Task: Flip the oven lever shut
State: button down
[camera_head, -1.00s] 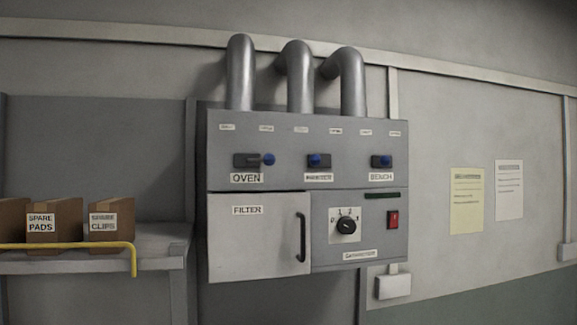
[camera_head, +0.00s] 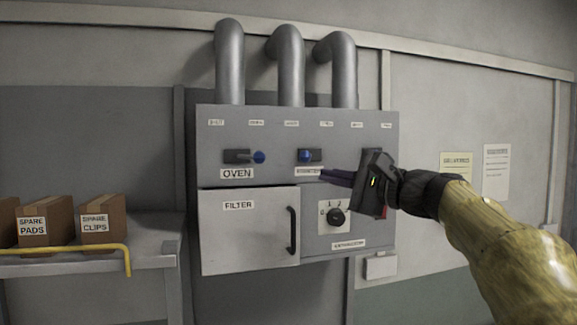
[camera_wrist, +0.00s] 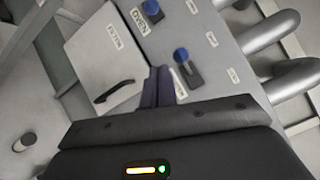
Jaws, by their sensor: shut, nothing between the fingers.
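The oven lever (camera_head: 259,157) has a blue knob at the right end of its dark slot, above the OVEN label (camera_head: 237,174). Its blue knob also shows at the top edge of the wrist view (camera_wrist: 150,7). My gripper (camera_head: 326,175) is shut and empty, in front of the panel, to the right of and slightly below the oven lever and apart from it. In the wrist view the fingers (camera_wrist: 158,86) are together, close to the middle lever (camera_wrist: 181,55); I cannot tell if they touch the panel.
The grey panel (camera_head: 215,135) carries a middle lever (camera_head: 306,156) with its knob left. The BENCH lever is mostly hidden behind my gripper. Below are the filter door (camera_head: 240,245) with a black handle (camera_head: 292,230) and a dial (camera_head: 337,217). A shelf with boxes (camera_head: 103,218) stands left.

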aim_at(250, 157)
jog(key=w+a+r+p, duration=0.2)
jog(key=w+a+p, duration=0.2)
jog(key=a+p, duration=0.4)
jog(key=a, duration=0.2)
jog(key=shift+a, duration=0.3)
jog(key=shift+r, duration=0.1)
jog(key=shift+b, duration=0.3)
jog(key=shift+t, duration=0.3)
